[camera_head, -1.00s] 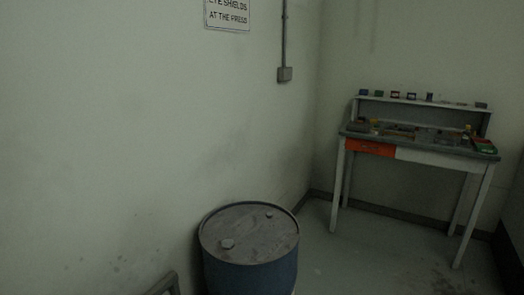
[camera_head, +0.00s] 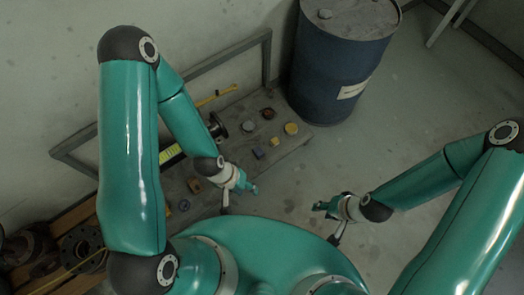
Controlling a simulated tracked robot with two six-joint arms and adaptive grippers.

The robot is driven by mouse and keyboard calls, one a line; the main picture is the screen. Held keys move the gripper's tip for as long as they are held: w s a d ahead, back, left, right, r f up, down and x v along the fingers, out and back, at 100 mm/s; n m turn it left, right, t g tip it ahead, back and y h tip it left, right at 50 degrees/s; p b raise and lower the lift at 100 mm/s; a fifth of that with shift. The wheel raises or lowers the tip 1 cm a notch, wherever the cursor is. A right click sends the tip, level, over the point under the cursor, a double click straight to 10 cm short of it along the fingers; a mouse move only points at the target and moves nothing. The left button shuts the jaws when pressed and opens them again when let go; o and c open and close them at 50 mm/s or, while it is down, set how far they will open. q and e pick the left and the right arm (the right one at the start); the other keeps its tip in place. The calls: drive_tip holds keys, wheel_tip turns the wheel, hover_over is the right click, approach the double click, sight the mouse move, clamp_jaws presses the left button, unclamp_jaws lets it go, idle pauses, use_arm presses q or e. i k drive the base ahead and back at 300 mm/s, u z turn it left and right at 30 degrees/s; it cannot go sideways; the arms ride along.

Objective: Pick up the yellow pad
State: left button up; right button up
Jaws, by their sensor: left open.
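A round yellow pad (camera_head: 291,128) lies on the low grey cart top (camera_head: 232,112), near its right end. A smaller yellow piece (camera_head: 275,141) lies just left of it and below; I cannot tell its exact shape. My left gripper (camera_head: 241,200) is open and empty, with its fingers spread, below and to the left of both in the picture. It is apart from them. My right gripper (camera_head: 326,224) is also open and empty, over the floor to the right of the cart.
Small dark and brown pieces (camera_head: 248,126) lie beside the yellow ones. A black rod with a yellow-green label (camera_head: 169,154) and a yellow tool (camera_head: 217,95) lie further left. A blue drum (camera_head: 335,75) stands behind the cart's right end. Metal parts on wood (camera_head: 80,245) are at lower left.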

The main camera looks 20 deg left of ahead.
sight(275, 141)
drive_tip(key=u, duration=0.4)
drive_tip(key=k, duration=0.95)
drive_tip(key=u, duration=0.35)
drive_tip(key=i, duration=0.8)
drive_tip(key=z, duration=0.3)
drive_tip(key=k, duration=0.85)
drive_tip(key=z, duration=0.3)
drive_tip(key=i, duration=0.5)
drive_tip(key=u, duration=0.1)
